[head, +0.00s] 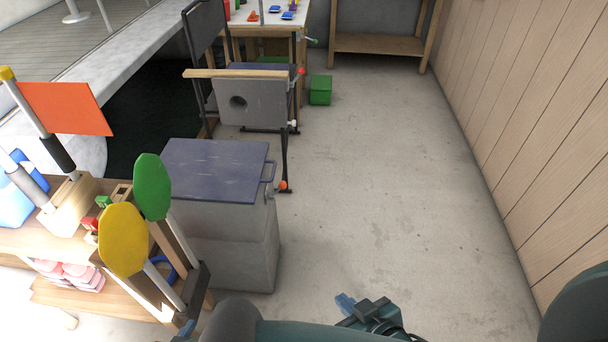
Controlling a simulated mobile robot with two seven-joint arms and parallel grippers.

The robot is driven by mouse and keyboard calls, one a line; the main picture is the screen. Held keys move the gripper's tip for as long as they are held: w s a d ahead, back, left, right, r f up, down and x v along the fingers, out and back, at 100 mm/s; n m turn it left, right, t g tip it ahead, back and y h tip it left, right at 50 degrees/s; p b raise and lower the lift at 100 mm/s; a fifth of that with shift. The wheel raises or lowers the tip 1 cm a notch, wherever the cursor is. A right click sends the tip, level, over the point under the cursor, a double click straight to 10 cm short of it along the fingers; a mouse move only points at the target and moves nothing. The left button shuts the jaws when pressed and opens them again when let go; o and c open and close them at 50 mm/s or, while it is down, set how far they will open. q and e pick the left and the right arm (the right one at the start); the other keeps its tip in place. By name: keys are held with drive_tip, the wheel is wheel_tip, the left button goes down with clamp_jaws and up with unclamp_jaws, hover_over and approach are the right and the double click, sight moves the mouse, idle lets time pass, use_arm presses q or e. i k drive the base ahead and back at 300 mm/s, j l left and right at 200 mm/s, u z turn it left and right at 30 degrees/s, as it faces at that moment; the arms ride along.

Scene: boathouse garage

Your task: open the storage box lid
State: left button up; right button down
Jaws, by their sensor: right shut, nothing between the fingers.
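The storage box (226,250) is a grey box on the floor left of centre. Its dark blue lid (214,168) lies flat on top and looks closed.
A wooden shelf (40,240) with a yellow paddle (123,238) and a green paddle (152,186) stands close left of the box, partly covering it. A folding chair (255,103) stands behind it. A green box (320,89) is farther back. The floor right of the box is clear up to the wood-panelled wall.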

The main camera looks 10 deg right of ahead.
sight(228, 172)
drive_tip(key=l+u, duration=0.15)
drive_tip(key=u, duration=0.75)
drive_tip(key=i+l+u, duration=0.1)
drive_tip(key=l+u, duration=0.75)
drive_tip(key=u, duration=0.15)
drive_tip(key=l+u, duration=0.25)
drive_tip(key=l, duration=0.3)
drive_tip(key=k+l+u, duration=0.2)
drive_tip(key=l, duration=0.85)
drive_tip(key=k+l+u, duration=0.1)
drive_tip(key=l, duration=1.75)
